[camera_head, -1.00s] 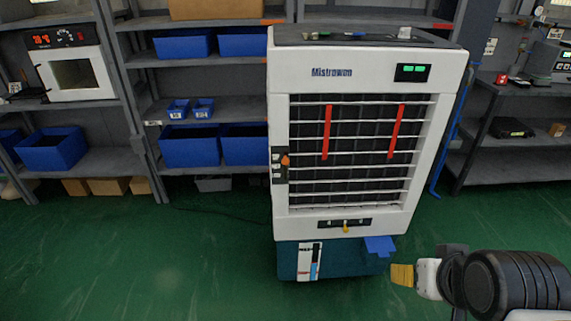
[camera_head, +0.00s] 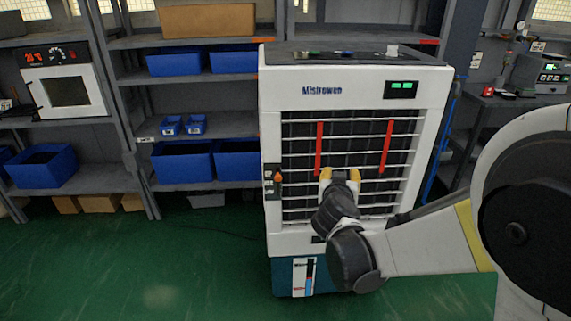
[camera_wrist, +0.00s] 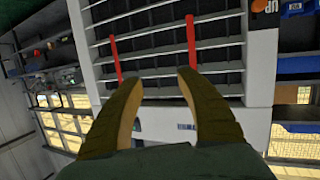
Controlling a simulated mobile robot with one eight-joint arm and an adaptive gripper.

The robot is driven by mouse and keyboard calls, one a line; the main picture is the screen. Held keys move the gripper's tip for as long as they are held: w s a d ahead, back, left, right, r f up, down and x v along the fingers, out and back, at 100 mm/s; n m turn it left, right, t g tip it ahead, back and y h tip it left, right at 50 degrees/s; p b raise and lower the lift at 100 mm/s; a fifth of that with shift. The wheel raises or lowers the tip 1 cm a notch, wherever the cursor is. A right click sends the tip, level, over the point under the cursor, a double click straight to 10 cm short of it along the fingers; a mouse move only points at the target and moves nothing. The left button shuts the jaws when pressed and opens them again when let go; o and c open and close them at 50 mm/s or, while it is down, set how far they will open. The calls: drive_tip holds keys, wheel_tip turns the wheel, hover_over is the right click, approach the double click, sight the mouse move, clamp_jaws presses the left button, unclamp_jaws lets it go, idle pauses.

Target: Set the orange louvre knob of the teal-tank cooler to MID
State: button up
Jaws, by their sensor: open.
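The white cooler (camera_head: 355,72) with a teal tank (camera_head: 281,278) stands upright ahead. Its small orange louvre knob (camera_head: 279,176) is on a dark strip at the left of the grille. It sits near the strip's upper end, beside the topmost of several small labels, which are too small to read surely. My gripper (camera_head: 340,175) is open and empty in front of the grille, right of the knob and at about its height.
Two red strips (camera_head: 319,148) (camera_head: 387,147) hang on the grille. My arm hides the lower front, including a yellow control seen earlier. Shelves with blue bins (camera_head: 184,162) stand behind at left, a grey bench (camera_head: 510,101) at right. The green floor at left front is clear.

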drive_tip(key=w+a+f+n+t+y, duration=0.1)
drive_tip(key=w+a+f+t+y, duration=0.2)
drive_tip(key=a, duration=0.5)
drive_tip(key=n+y, duration=0.2)
approach(278, 179)
drive_tip(key=w, duration=0.3)
drive_tip(key=w+a+b, duration=0.1)
drive_tip(key=w, duration=0.2)
drive_tip(key=w+b, duration=0.1)
drive_tip(key=w, duration=0.2)
drive_tip(key=shift+w+a+f, duration=0.1)
drive_tip(key=shift+w+a, duration=0.2)
drive_tip(key=shift+w, duration=0.05)
drive_tip(key=shift+w+a+b, duration=0.1)
drive_tip(key=shift+w+b, duration=0.25)
drive_tip(key=shift+w, duration=0.25)
clamp_jaws()
